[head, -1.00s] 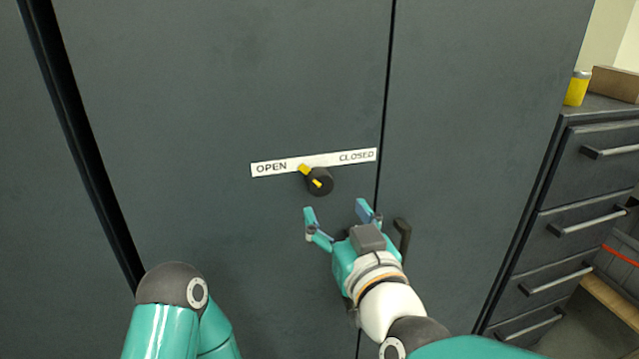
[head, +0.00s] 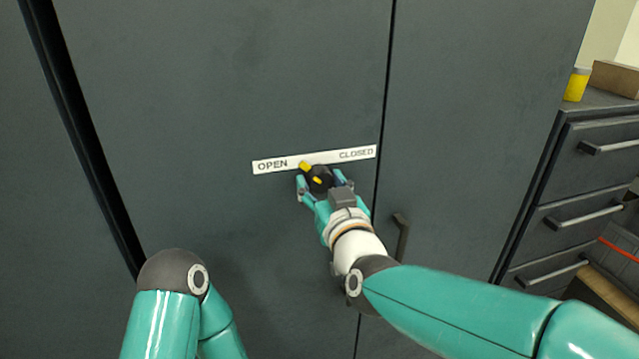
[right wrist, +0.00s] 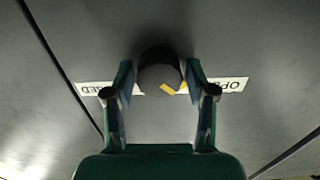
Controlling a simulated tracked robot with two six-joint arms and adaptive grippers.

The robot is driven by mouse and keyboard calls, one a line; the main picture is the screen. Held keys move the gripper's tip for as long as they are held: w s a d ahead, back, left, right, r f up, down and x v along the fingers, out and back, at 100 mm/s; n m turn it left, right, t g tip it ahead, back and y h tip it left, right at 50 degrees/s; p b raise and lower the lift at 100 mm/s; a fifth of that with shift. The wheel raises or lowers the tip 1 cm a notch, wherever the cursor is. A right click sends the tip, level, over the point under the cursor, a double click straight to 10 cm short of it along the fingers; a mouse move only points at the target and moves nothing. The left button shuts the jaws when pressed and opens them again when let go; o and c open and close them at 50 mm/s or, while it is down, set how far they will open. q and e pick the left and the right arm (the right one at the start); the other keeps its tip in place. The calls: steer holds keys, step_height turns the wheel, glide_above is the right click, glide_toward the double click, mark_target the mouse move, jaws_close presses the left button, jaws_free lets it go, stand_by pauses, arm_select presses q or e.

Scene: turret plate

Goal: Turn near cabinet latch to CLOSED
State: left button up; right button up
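The cabinet latch (head: 318,178) is a round black knob with a yellow pointer, on a dark cabinet door under a white label strip (head: 318,159). The strip reads OPEN at left and CLOSED at right. The pointer tilts up and left, toward the OPEN side. My right gripper (head: 323,181) is at the knob, with one finger on each side. In the right wrist view, upside down, the knob (right wrist: 160,76) sits between the spread fingertips (right wrist: 160,88); I cannot tell whether they touch it. My left gripper is out of view; only my left arm shows.
A dark bar handle (head: 401,236) is on the right door, just right of the door gap and close to my right arm. A drawer unit (head: 585,190) with a yellow container (head: 577,84) and a brown box (head: 615,78) on top stands at the right.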

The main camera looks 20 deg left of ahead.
steer(key=c, duration=0.5)
steer(key=shift+a, duration=0.25)
steer(key=shift+c, duration=0.8)
steer(key=shift+d, duration=0.2)
steer(key=shift+f+m+b, duration=0.25)
steer(key=shift+m+b, duration=0.85)
steer(key=shift+b, duration=0.25)
steer(key=m+b, duration=0.3)
steer(key=m, duration=0.1)
steer(key=shift+b, duration=0.3)
steer(key=m+b, duration=0.3)
steer(key=m, duration=0.2)
steer(key=shift+m, duration=0.4)
steer(key=m+b, duration=0.1)
steer(key=m, duration=0.2)
steer(key=shift+m+b, duration=0.6)
steer(key=shift+m, duration=0.8)
